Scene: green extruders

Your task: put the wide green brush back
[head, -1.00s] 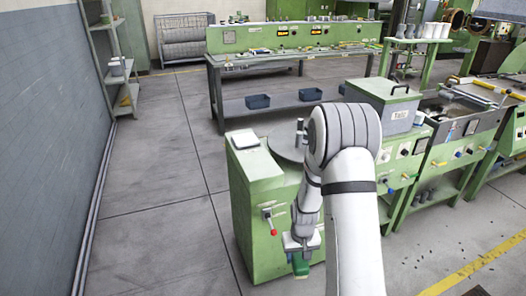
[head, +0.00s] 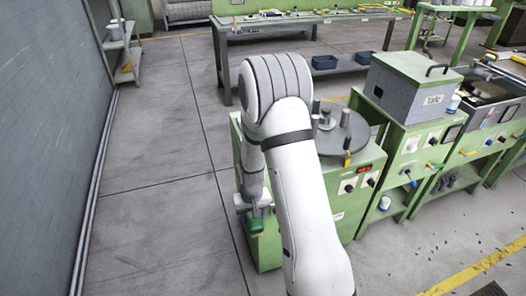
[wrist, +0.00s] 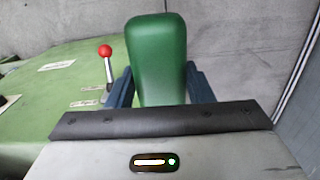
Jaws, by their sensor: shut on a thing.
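The wide green brush (wrist: 158,55) is between the two dark blue fingers of my gripper (wrist: 160,88) in the wrist view. I see its smooth green back or handle; any bristles are hidden. In the head view my gripper (head: 253,203) is at the left front of the green cabinet with the round plate, with a small part of the green brush (head: 256,222) showing below it. The gripper is shut on the brush. My arm hides part of the cabinet.
The green cabinet (head: 265,247) carries a grey round plate (head: 345,138) with upright pegs. A red-knobbed lever (wrist: 106,52) stands out from the cabinet. A grey-green box (head: 405,93) sits to the right. A long workbench (head: 285,18) stands behind. The floor at left is clear.

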